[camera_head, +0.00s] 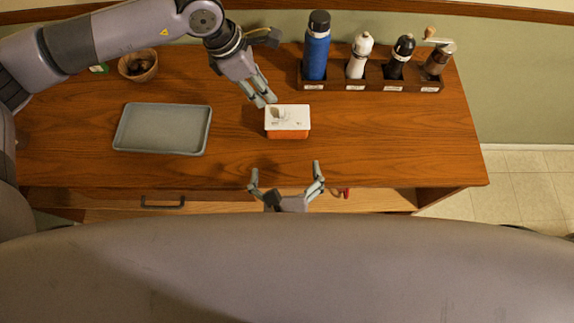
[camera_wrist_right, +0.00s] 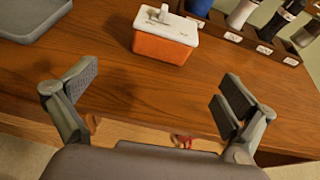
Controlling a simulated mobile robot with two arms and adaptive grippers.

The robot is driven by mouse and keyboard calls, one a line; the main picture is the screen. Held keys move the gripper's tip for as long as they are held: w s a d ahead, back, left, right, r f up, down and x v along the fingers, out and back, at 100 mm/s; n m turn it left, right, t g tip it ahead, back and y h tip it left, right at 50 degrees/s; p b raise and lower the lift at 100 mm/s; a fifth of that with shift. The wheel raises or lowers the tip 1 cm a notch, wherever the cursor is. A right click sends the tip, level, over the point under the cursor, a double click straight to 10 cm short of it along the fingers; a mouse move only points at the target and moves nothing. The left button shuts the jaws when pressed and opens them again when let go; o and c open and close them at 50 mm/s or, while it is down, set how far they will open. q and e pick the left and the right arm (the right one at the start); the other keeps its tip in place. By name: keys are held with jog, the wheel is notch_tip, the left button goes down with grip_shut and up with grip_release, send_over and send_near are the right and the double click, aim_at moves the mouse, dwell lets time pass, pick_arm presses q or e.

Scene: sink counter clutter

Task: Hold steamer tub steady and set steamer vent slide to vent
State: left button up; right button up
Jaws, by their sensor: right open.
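The steamer tub (camera_head: 288,135) has an orange body and a white lid (camera_head: 294,121). It stands upright near the middle of the wooden counter and also shows in the right wrist view (camera_wrist_right: 162,49). A small raised vent slide (camera_wrist_right: 163,13) sits on the lid. Its exact setting is too small to read. My left gripper (camera_head: 264,99) points down beside the lid's back left corner. Its fingers look close together, and whether they touch the tub is unclear. My right gripper (camera_head: 285,170) is open and empty at the counter's front edge, short of the tub.
A grey-green tray (camera_head: 121,145) lies to the left, with a brown bowl (camera_head: 138,78) behind it. A wooden rack (camera_head: 342,86) at the back right holds a blue bottle (camera_head: 316,52), white and black mills and a grinder. The counter right of the tub is clear.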

aim_at(287, 122)
jog(key=shift+m, duration=0.5)
jog(key=x, duration=1.7)
jog(key=shift+w+d, duration=0.2)
jog(key=shift+d, duration=0.1)
jog(key=shift+c, duration=0.6)
